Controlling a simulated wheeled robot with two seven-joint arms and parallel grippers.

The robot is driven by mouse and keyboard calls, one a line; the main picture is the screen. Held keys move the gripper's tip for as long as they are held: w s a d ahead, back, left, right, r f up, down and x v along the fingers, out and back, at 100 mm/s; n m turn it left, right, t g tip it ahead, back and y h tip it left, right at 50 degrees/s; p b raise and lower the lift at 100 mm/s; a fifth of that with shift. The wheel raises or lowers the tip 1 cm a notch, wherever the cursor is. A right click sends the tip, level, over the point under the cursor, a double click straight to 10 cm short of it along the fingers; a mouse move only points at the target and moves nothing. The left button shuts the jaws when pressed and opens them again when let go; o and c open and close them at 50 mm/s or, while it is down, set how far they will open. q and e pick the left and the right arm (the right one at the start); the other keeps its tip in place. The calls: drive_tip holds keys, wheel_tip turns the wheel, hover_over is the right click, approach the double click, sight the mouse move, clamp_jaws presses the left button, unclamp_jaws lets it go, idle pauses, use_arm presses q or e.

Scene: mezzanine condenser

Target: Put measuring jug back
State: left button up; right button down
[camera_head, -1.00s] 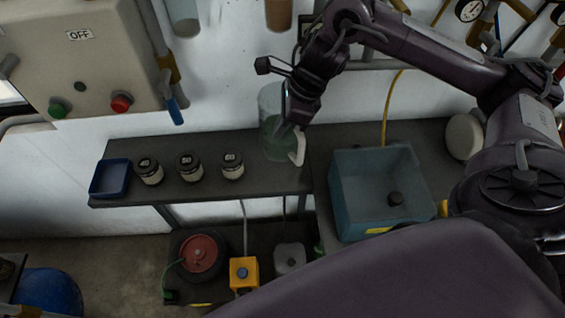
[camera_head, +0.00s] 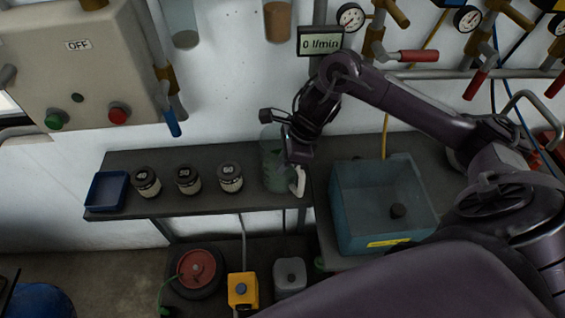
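The measuring jug (camera_head: 273,170) is a clear, greenish vessel with a white handle (camera_head: 299,182). It stands upright at the right end of the dark shelf (camera_head: 200,206), beside the jars. My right gripper (camera_head: 297,162) points down at the jug's right side, near the handle. The wrist hides part of the jug's upper right, and the fingers are too dark and small to show whether they are open or touching it. My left gripper is not in view.
Several dark-lidded jars (camera_head: 188,180) and a blue tray (camera_head: 107,191) stand left of the jug. A teal open bin (camera_head: 383,205) holding a dark knob-like object stands to the right. Gauges, valves and pipes line the wall above. A control box (camera_head: 75,60) hangs at upper left.

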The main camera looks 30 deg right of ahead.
drive_tip(key=shift+w+f, duration=0.1)
drive_tip(key=shift+f, duration=0.1)
drive_tip(key=c, duration=1.6)
unclamp_jaws()
drive_tip(key=v, duration=1.2)
drive_tip(key=shift+p, duration=0.4)
drive_tip(key=shift+s+f, duration=0.1)
drive_tip(key=shift+s, duration=0.15)
